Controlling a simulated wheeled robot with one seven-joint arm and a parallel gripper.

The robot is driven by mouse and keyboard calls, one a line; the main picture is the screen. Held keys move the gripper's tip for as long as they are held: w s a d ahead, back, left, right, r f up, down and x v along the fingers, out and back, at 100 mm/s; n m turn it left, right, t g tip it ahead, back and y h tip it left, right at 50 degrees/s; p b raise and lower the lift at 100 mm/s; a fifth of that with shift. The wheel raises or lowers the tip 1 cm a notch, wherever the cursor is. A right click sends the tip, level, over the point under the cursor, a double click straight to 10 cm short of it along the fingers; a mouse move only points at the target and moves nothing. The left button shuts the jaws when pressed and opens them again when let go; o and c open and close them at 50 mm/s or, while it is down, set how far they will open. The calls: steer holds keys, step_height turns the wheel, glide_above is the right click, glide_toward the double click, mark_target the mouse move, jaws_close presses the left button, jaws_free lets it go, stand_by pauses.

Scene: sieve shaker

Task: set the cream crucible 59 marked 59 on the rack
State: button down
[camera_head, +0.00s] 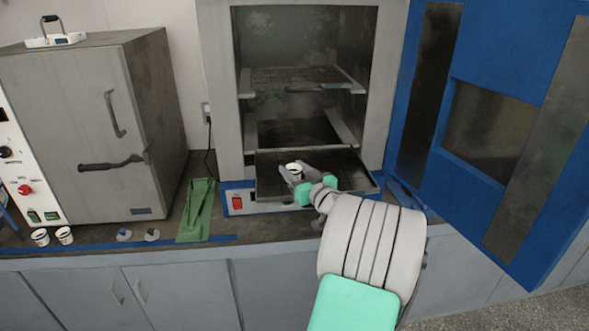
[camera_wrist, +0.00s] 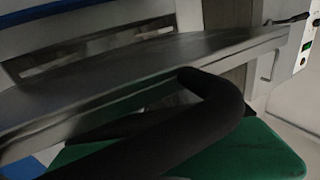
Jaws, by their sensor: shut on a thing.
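The cream crucible (camera_head: 294,168) is a small pale cup with a dark inside, seen in the head view. My gripper (camera_head: 294,175) is shut on it, with a grey finger on either side. It is held upright, as far as I can tell, over the pulled-out rack (camera_head: 352,176) at the front of the open oven. I cannot tell whether the crucible touches the rack. Its mark cannot be read. The wrist view does not clearly show the crucible; a dark curved shape fills its middle, and I cannot tell what it is.
The blue oven door (camera_head: 496,85) stands open at right. An upper shelf (camera_head: 300,76) is inside the oven. A grey oven (camera_head: 95,130) stands at left.

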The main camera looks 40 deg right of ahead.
steer(key=shift+r, duration=0.1)
steer(key=shift+b, duration=0.3)
steer(key=c, duration=0.9)
jaws_free()
steer(key=shift+o, duration=0.2)
steer(key=b+v, duration=0.3)
steer(key=v, duration=0.9)
steer(key=shift+s, duration=0.1)
